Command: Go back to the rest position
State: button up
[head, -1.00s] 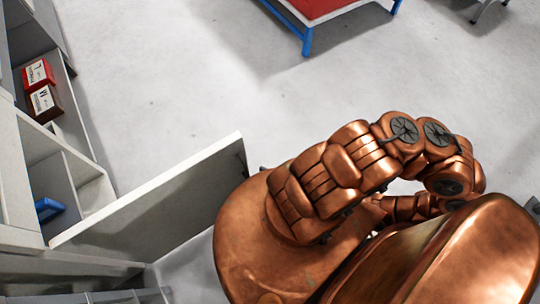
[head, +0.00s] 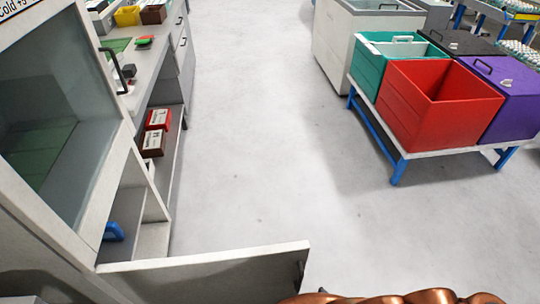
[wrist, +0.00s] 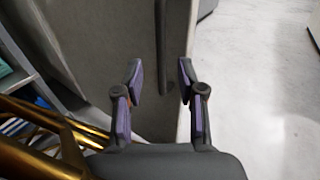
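My gripper (wrist: 159,82) shows in the wrist view with its two dark, purple-padded fingers apart and nothing between them. Beyond the fingers is a grey cabinet door panel (wrist: 105,30) with a dark vertical bar on it. The door's pale edge runs behind the right finger. I cannot tell how far the fingers are from the door. In the head view my gripper is not visible. Only a copper-coloured part of my arm shows at the bottom edge.
An open cabinet door (head: 205,278) juts out at the lower left. Shelves hold a red box (head: 158,119) and a brown box (head: 152,143). A red bin (head: 440,105) stands on a blue-legged table at right. The floor (head: 265,150) between is clear.

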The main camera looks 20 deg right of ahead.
jog(key=shift+w+a+r, duration=1.25)
jog(key=shift+w+a, duration=0.15)
jog(key=shift+w, duration=1.65)
jog(key=s+d+f+n+g+y+b, duration=0.1)
jog(key=d+f+n+g+y+b, duration=0.3)
jog(key=d+f+n+g, duration=0.6)
jog(key=w+r+n+g+h, duration=0.1)
jog(key=w+r+n+g, duration=0.25)
jog(key=r+n, duration=0.8)
jog(key=a+r+n+g+h+p, duration=0.2)
jog(key=a+r, duration=0.1)
jog(key=r, duration=0.5)
jog(key=a+r+n+g+h+p, duration=0.1)
jog(key=a+r+n+g, duration=0.15)
jog(key=r, duration=0.55)
jog(key=s+a+r+n+h+p, duration=0.2)
jog(key=s+r, duration=0.3)
jog(key=r, duration=0.4)
jog(key=s+a+r+n+h+p, duration=0.2)
jog(key=s+a+r+h, duration=0.2)
jog(key=r, duration=0.5)
jog(key=shift+s+r+n+h+p, duration=0.35)
jog(key=shift+n+h+p, duration=0.05)
jog(key=shift+h, duration=0.3)
